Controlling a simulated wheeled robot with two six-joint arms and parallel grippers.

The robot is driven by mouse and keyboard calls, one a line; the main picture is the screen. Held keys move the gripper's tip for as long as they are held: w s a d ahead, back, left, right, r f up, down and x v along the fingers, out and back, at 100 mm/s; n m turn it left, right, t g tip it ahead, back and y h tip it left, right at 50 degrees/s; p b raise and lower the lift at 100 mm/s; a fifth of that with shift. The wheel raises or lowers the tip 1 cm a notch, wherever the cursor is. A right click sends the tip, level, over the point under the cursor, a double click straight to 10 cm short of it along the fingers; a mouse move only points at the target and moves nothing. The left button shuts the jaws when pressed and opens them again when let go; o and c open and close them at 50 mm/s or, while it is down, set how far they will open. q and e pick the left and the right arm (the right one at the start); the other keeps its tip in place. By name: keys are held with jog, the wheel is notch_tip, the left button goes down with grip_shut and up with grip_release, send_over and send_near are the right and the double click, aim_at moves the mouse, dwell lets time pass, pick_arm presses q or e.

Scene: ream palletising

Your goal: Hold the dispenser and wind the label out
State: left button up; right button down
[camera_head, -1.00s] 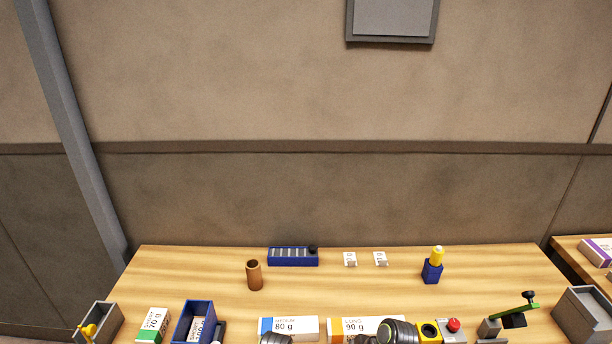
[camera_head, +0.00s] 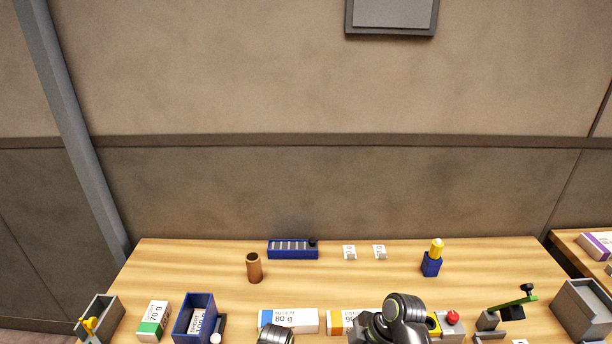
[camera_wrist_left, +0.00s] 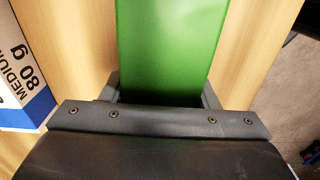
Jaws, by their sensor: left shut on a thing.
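In the left wrist view my left gripper (camera_wrist_left: 160,99) is shut on a broad, flat-sided green body (camera_wrist_left: 168,45), with a dark finger at each side of it. The green body runs out of the top of that view, so its full shape is hidden; I cannot tell for sure that it is the dispenser. No label strip or winding handle shows on its visible part. In the head view my left gripper is out of sight below the lower edge. Dark links of my right arm show at the bottom centre, but its gripper does not show.
The 80 g ream (camera_head: 288,322) lies near the front; it also shows in the left wrist view (camera_wrist_left: 22,70). The 70 g ream (camera_head: 152,320), blue tray (camera_head: 194,318), red-button box (camera_head: 453,322) and a stand with a green arm (camera_head: 512,302) surround it.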

pick_arm(q)
jog(key=o, duration=1.2)
jog(key=shift+c, duration=0.2)
